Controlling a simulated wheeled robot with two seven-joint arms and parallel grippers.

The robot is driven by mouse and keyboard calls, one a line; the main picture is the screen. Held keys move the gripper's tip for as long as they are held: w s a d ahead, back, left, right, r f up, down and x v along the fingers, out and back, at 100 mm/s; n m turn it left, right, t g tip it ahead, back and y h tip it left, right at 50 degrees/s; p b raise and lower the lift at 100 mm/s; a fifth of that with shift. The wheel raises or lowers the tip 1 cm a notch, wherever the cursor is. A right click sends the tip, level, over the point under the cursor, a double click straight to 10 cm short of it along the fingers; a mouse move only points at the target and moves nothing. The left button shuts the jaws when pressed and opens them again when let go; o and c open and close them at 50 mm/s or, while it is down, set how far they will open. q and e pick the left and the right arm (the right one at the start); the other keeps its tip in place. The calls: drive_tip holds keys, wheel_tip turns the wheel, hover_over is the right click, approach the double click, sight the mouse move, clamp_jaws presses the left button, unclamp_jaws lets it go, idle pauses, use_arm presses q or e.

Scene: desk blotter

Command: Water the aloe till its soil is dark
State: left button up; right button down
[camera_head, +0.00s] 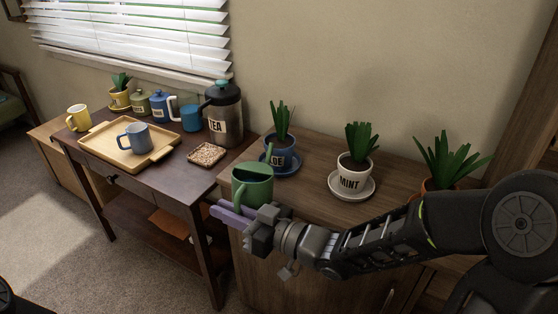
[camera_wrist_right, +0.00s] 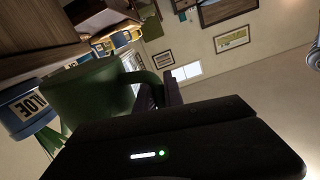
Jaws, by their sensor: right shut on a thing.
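The aloe sits in a blue pot (camera_head: 284,156) with an ALOE label on a blue saucer, on the brown cabinet; the blue pot also shows in the wrist view (camera_wrist_right: 28,108). The label is partly covered by the green watering can (camera_head: 253,190). I cannot make out the soil's shade. The can looks upright, its spout rising beside the aloe pot. My right gripper (camera_head: 236,213) is shut on the can, at its handle side. In the wrist view the can (camera_wrist_right: 90,98) and its curved handle lie by the purple fingers (camera_wrist_right: 165,92). My left gripper is not in view.
A white MINT pot (camera_head: 352,179) on a white saucer and another spiky plant (camera_head: 446,160) stand right of the aloe. A TEA canister (camera_head: 223,118), a coaster (camera_head: 206,154) and a yellow tray (camera_head: 112,154) with a mug are on the table to the left.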

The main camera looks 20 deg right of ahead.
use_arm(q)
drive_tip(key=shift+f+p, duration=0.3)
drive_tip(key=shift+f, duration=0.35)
use_arm(e)
drive_tip(key=shift+s+f, duration=0.1)
drive_tip(key=shift+f, duration=0.2)
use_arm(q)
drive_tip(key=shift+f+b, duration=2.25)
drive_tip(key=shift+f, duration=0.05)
use_arm(e)
drive_tip(key=shift+s+a+f+n, duration=0.15)
drive_tip(key=shift+f+n, duration=0.3)
drive_tip(key=shift+f, duration=0.25)
drive_tip(key=shift+s+a+f+n, duration=0.1)
drive_tip(key=shift+f+n, duration=0.35)
drive_tip(key=shift+f, duration=0.25)
